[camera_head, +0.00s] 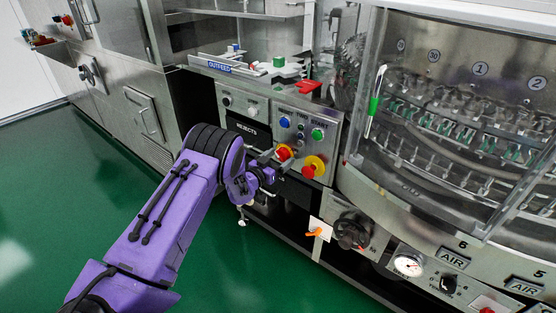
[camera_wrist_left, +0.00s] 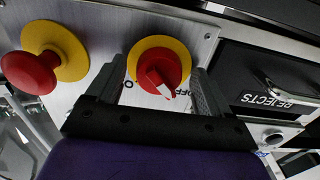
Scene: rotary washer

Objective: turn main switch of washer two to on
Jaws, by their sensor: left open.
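The main switch (camera_head: 284,152) is a red rotary knob on a yellow ring, set in the steel control panel. In the left wrist view the same switch (camera_wrist_left: 164,70) faces me, with a white-marked red handle and a partly hidden "OFF" label beside it. My left gripper (camera_head: 268,166) is at the panel, just in front of the switch. In the left wrist view its two fingers (camera_wrist_left: 158,84) are open, one on each side of the knob. I cannot tell whether they touch it. My right gripper is not in view.
A red mushroom button on a yellow ring (camera_head: 313,166) sits beside the switch and shows large in the wrist view (camera_wrist_left: 42,65). A black "REJECTS" drawer (camera_head: 247,131) is on the other side. Blue and green buttons (camera_head: 317,134) sit above. Open green floor (camera_head: 60,190) lies left.

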